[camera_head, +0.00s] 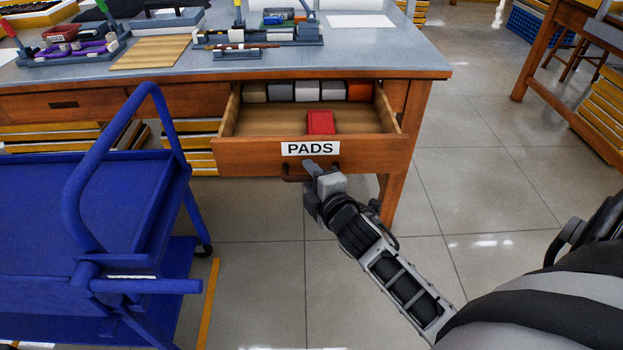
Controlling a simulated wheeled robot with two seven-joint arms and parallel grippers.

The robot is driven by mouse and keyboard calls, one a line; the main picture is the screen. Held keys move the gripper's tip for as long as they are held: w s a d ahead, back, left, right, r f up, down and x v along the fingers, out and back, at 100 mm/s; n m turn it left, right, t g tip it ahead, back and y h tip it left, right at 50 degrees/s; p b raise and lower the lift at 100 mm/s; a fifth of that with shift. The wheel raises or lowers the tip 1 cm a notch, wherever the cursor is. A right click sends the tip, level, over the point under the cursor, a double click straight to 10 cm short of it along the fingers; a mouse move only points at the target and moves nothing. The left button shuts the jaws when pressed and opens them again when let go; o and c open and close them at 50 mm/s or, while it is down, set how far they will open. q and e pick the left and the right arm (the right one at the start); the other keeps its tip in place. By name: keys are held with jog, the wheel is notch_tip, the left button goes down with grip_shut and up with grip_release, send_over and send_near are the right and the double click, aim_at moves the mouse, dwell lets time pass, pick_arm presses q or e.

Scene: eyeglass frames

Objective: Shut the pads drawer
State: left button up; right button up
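The pads drawer (254,155) is pulled out of the wooden workbench, with a white label reading PADS on its front. Inside, a row of grey, white and orange blocks (307,91) stands at the back, and a red box (320,122) lies nearer the front. My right gripper (312,172) is at the drawer front, just below the label, at the dark handle (291,172). The gripper's body hides part of the handle and the fingertips, so I cannot tell whether it is shut on it. My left gripper is not in view.
A blue cart (75,190) stands at the left, close to the drawer's left side. The grey benchtop (380,53) holds trays, tools and a wooden board (151,52). The tiled floor to the right is open, up to another wooden table (536,60).

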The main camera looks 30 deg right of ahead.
grip_shut()
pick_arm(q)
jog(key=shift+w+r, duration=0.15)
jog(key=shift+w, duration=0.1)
pick_arm(e)
jog(key=shift+w, duration=0.1)
